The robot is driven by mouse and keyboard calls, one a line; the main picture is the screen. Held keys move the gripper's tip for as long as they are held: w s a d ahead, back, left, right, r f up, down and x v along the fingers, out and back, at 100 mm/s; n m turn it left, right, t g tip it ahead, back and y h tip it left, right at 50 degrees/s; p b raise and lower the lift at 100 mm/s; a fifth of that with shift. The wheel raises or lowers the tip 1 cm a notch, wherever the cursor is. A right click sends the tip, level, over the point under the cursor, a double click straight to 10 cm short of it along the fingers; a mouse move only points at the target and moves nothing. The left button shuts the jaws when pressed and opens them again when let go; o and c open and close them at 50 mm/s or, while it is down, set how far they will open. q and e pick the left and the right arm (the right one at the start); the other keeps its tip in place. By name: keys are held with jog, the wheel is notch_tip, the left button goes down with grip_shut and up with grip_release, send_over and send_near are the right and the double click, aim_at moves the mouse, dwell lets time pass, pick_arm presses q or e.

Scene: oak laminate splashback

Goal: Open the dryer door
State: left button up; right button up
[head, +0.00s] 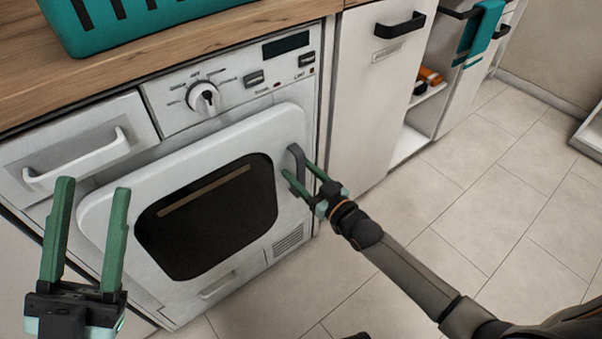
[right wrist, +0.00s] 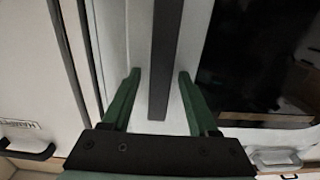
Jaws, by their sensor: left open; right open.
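The white dryer door (head: 105,213) has a dark window and looks shut against the dryer front in the head view. Its dark upright handle (head: 295,155) is at the door's right edge. My right gripper (head: 296,169) is open at the handle. In the right wrist view, the handle (right wrist: 165,50) runs between the two spread fingers of that gripper (right wrist: 158,77), with a gap on each side. How deep it sits between them is hard to tell. My left gripper (head: 93,186) is open and empty, in front of the door's left side.
A control panel with a knob (head: 203,97) and a drawer with a white handle (head: 78,165) are above the door. A teal basket (head: 140,25) stands on the wooden counter (head: 40,95). White cabinets (head: 375,100) stand to the right. The tiled floor (head: 480,215) at right is clear.

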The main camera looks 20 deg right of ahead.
jog(key=shift+c, duration=0.2)
grip_shut()
dwell(1.1)
